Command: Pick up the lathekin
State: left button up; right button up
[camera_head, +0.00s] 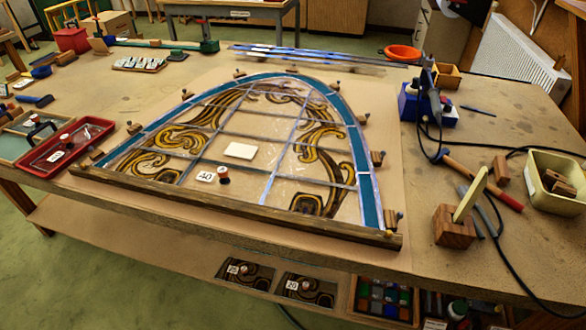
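The lathekin appears to be the pale yellow flat stick (469,196) at the right front of the bench. It stands tilted, its top leaning right, with its lower end in or against a brown wooden block (455,228). I cannot tell how deep it sits in the block. Neither of my grippers shows in the head view.
An arched leaded panel (364,178) fills the middle of the bench (420,262). Right of the block lie a red-handled hammer (508,199), a dark cable (503,250) and a cream bin (545,198).

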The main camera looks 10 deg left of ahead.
aim_at(481, 181)
jog(key=l+z, duration=0.15)
jog(key=l, duration=1.15)
